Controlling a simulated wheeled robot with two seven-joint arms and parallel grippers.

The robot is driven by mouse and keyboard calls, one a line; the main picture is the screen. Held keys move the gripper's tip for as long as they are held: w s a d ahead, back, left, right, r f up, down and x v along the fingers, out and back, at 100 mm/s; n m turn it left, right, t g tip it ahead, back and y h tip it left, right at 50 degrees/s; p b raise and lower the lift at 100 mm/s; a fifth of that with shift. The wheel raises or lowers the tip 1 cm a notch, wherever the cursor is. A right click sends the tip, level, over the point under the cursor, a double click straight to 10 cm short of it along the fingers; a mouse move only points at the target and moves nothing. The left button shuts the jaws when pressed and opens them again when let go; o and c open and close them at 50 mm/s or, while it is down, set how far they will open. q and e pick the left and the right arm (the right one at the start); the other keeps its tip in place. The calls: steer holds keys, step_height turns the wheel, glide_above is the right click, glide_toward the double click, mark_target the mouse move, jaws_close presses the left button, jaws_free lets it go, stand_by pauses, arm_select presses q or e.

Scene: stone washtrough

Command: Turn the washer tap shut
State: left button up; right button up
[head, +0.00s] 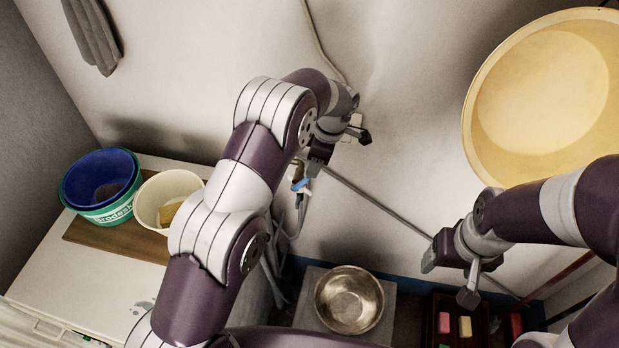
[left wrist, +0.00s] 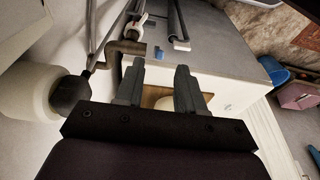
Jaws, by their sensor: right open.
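The washer tap (head: 300,183), with a small blue handle, is on the wall in the middle of the head view. In the left wrist view the blue handle (left wrist: 158,53) shows just beyond the fingertips, roughly in line with the gap between them. My left gripper (head: 317,164) is beside and slightly above the tap, partly hidden by its own wrist. In the left wrist view its two fingers (left wrist: 160,67) stand apart with nothing between them. My right gripper (head: 449,271) is open and empty, low on the right, away from the tap.
A white washer top (head: 40,258) at left bears a blue-and-green bucket (head: 108,212) and a cream bucket (head: 147,208). A metal bowl (head: 349,318) sits below the tap. A yellow basin (head: 480,125) hangs upper right. Hoses and a pipe (head: 380,208) run along the wall.

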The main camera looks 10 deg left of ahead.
step_height(320, 180, up, 6)
steer(key=p, duration=0.3)
steer(key=shift+f+p, duration=0.1)
steer(key=shift+p, duration=0.25)
